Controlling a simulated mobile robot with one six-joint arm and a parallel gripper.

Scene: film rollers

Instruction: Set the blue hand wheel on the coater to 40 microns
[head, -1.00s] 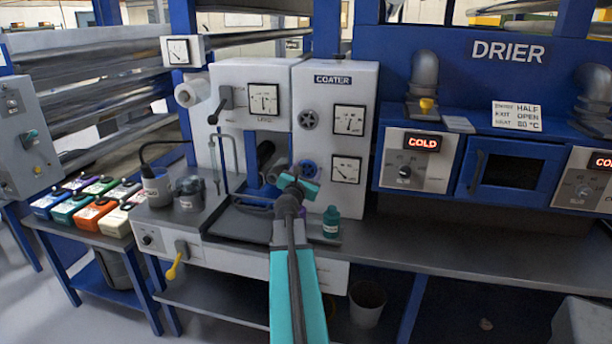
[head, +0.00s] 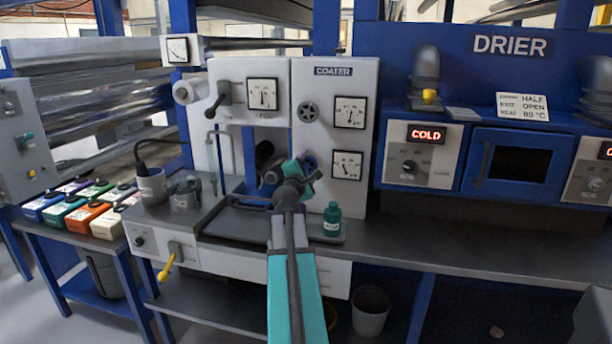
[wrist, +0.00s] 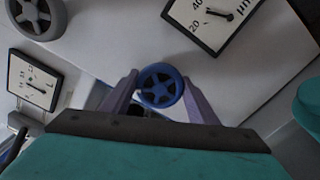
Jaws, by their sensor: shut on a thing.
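The blue hand wheel (wrist: 161,85) is spoked and sits on the light grey coater front (head: 308,80). In the wrist view my gripper (wrist: 160,80) has one lilac finger on each side of the wheel and is closed on its rim. In the head view my gripper (head: 308,174) is at the wheel, and my wrist hides part of it. The micron gauge (wrist: 214,18) is beside the wheel, with 20 and 40 marked and a dark needle. It is the lower-right dial (head: 347,165) in the head view. I cannot read its exact value.
A grey hand wheel (head: 308,112) and another dial (head: 350,112) are above. A crank lever (head: 217,100) and a thin bent pipe (head: 212,155) are to the left.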

